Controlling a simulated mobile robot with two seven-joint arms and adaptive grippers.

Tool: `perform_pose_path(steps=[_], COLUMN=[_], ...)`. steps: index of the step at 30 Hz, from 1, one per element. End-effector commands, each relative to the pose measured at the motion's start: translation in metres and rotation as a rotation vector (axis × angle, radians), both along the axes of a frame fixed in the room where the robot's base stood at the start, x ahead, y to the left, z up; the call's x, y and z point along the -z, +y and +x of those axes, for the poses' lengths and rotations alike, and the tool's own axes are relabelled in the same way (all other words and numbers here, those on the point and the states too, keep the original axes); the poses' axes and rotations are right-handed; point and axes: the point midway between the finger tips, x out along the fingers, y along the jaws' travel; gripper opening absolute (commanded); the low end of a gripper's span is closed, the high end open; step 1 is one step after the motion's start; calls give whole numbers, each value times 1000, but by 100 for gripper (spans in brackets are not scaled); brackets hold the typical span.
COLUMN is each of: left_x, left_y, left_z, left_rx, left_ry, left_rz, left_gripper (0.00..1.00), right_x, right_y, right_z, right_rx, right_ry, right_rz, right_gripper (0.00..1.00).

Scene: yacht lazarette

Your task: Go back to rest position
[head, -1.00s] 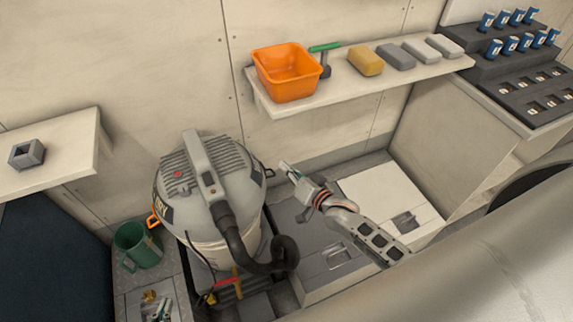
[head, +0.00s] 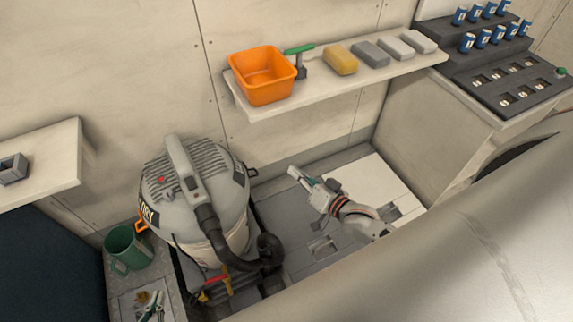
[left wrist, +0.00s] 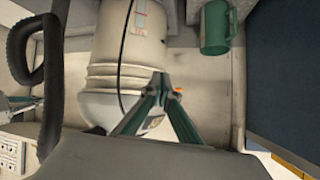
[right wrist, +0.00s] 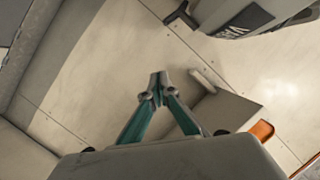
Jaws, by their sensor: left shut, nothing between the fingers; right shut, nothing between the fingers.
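My right gripper (head: 294,172) is right of the vacuum, over the grey floor hatches, empty. In the right wrist view its teal fingers (right wrist: 157,80) meet at the tips. My left gripper (left wrist: 160,80) is plain in the left wrist view, its fingertips together with nothing between them; the vacuum's pale body is behind them. In the head view, small teal and metal parts (head: 155,306) show at the lower left; I cannot tell whether they are loose tools or my left gripper.
The grey vacuum (head: 200,195) with its black hose stands on the floor. A green mug (head: 127,249) is left of it. The wall shelf (head: 340,82) holds an orange bin (head: 262,77) and several blocks. A left shelf (head: 60,160) holds a grey block. A rack (head: 505,85) stands far right.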

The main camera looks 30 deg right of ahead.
Motion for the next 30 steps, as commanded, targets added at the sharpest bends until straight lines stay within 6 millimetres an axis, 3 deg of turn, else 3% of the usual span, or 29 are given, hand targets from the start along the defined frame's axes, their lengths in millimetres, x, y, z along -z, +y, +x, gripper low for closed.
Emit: perform_pose_path(steps=[5, 22, 26, 30], left_x=[0, -3, -4, -4], left_y=[-1, -2, -2, -3], left_z=[-1, 1, 1, 1], left_rx=[0, 0, 0, -1], left_ry=[3, -4, -5, -5], left_rz=[-2, -4, -5, -6], left_gripper=[0, 0, 0, 0], right_x=[-2, 0, 14, 35], right_y=[-2, 0, 21, 53], right_z=[-9, -12, -41, -98], right_rx=[0, -3, -45, -149], right_ry=[0, 3, 40, 109], right_rz=[0, -10, -140, -429], right_gripper=[0, 0, 0, 0])
